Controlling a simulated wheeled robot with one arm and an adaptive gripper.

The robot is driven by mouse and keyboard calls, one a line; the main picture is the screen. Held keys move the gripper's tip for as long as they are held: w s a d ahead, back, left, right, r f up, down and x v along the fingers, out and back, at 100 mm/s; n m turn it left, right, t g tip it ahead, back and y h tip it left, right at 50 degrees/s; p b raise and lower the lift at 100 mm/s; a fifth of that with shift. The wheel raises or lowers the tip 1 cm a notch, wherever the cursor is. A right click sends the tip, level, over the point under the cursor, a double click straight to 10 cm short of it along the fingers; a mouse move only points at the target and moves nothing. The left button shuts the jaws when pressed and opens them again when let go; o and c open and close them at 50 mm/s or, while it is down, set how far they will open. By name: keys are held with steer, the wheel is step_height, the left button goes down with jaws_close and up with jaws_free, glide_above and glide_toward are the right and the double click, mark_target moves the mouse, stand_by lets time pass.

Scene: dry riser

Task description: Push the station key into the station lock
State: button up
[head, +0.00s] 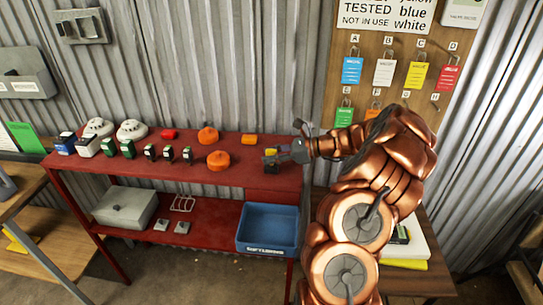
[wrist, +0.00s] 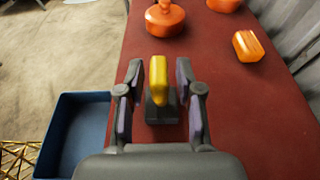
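A yellow upright piece (wrist: 158,78) stands at a dark grey block (wrist: 160,108) on the red bench top; I take these for the station key and station lock, but cannot tell how far one sits in the other. In the wrist view my gripper (wrist: 159,70) is open, with one finger on each side of the yellow piece and a visible gap on both sides.
Orange knobs (head: 218,159) and an orange cylinder (head: 249,140) stand on the red bench (head: 130,167). White detectors (head: 132,130) and small boxed items are at its left. A blue bin (head: 268,228) is on the lower shelf. A tag board (head: 375,95) hangs behind my arm.

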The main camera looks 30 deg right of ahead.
jaws_close()
steer(key=shift+r, duration=0.1)
